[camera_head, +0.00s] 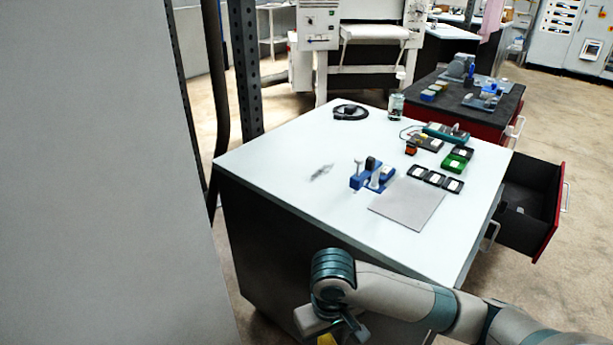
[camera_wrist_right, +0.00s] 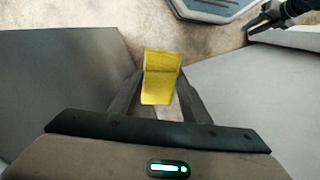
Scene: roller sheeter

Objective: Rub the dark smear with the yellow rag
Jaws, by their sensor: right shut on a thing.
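The yellow rag (camera_wrist_right: 161,77) hangs between the fingertips of my right gripper (camera_wrist_right: 160,88) in the right wrist view, and the gripper is shut on it. In the head view a small bit of the rag (camera_head: 326,340) shows at the bottom edge, below my right wrist. That gripper is in front of the white-topped table's near side, off the tabletop. A greyish streaky smear (camera_head: 322,172) lies on the left part of the tabletop, well apart from the rag. A dark gripper, seemingly my left (camera_wrist_right: 268,18), shows at the upper right of the wrist view; its jaw state is unclear.
On the table (camera_head: 290,150) stand a blue holder (camera_head: 370,178), a grey mat (camera_head: 407,204), small black trays (camera_head: 435,178), a jar (camera_head: 396,107) and a coiled cable (camera_head: 350,112). A drawer (camera_head: 535,205) stands open at right. A grey panel (camera_head: 90,180) fills the left.

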